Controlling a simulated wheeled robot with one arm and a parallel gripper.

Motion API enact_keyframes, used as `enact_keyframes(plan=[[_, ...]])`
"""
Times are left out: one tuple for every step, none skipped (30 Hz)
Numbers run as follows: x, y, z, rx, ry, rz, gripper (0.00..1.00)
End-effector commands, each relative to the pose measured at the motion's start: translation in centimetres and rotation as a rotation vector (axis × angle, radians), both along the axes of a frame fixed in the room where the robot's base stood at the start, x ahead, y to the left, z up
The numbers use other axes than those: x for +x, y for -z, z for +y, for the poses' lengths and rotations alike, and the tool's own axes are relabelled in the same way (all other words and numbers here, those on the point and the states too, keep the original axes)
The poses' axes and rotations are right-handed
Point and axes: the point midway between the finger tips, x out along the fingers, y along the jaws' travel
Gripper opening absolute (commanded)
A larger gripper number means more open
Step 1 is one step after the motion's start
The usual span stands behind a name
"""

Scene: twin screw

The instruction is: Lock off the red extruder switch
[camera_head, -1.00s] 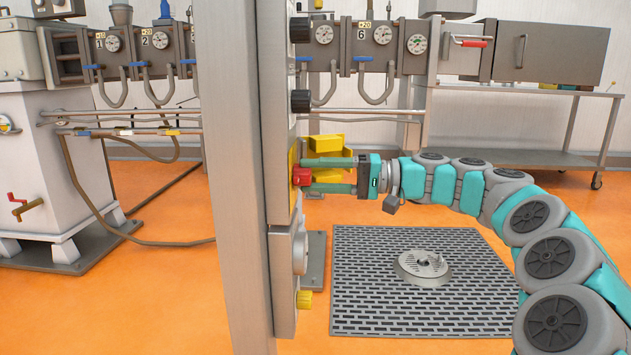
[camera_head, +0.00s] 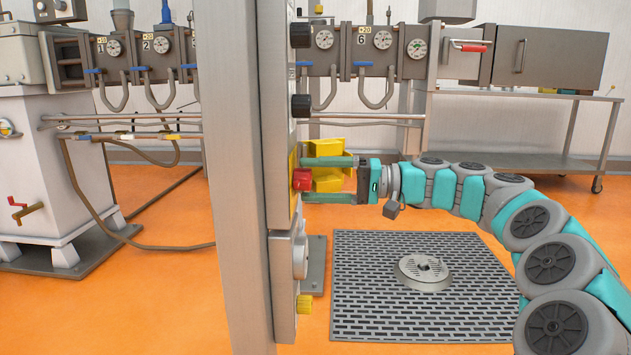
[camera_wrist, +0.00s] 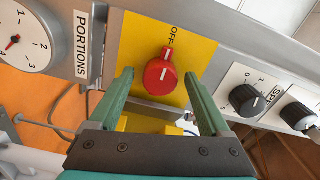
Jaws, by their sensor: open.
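The red switch knob (camera_head: 301,180) sits on a yellow plate (camera_wrist: 198,54) on the side of the upright panel (camera_head: 279,130). In the wrist view the red knob (camera_wrist: 160,76) has its grip bar and white mark pointing up toward the word OFF. My gripper (camera_head: 312,179) is open at the panel, one green finger above the knob and one below in the head view. In the wrist view the fingers stand on either side of the knob with gaps, apart from it. No lock shows on the knob.
The wrist view shows a PORTIONS dial (camera_wrist: 22,38) left of the switch and black knobs (camera_wrist: 249,97) to its right. Yellow bins (camera_head: 328,178) lie behind my fingers. A perforated floor mat (camera_head: 365,300) is below, and a grey table (camera_head: 520,155) stands behind.

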Motion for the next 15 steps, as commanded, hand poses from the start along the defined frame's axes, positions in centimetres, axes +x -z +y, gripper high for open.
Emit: enact_keyframes(plan=[[0.0, 0.0, -0.1, 0.000, 0.001, 0.000, 0.81], [0.0, 0.0, -0.2, 0.000, 0.001, 0.000, 0.81], [0.0, 0.0, -0.5, 0.000, 0.001, 0.000, 0.81], [0.0, -0.1, -0.7, 0.000, 0.001, 0.000, 0.81], [0.0, -0.1, -1.0, 0.000, 0.001, 0.000, 0.81], [0.0, -0.1, -1.4, 0.000, 0.002, 0.000, 0.81], [0.0, -0.1, -1.8, 0.001, 0.003, 0.000, 0.81], [0.0, -0.1, -2.2, 0.001, 0.004, 0.001, 0.81], [0.0, -0.1, -2.8, 0.001, 0.005, 0.001, 0.81], [0.0, -0.1, -3.3, 0.000, 0.005, 0.001, 0.81], [0.0, -0.1, -3.8, 0.001, 0.005, 0.001, 0.81], [0.0, -0.1, -4.5, 0.001, 0.004, 0.000, 0.81], [0.0, -0.1, -5.0, 0.000, 0.004, 0.000, 0.81], [-0.1, -0.1, -5.5, 0.000, 0.004, 0.000, 0.81], [0.0, -0.1, -6.2, 0.000, 0.005, -0.001, 0.81]])
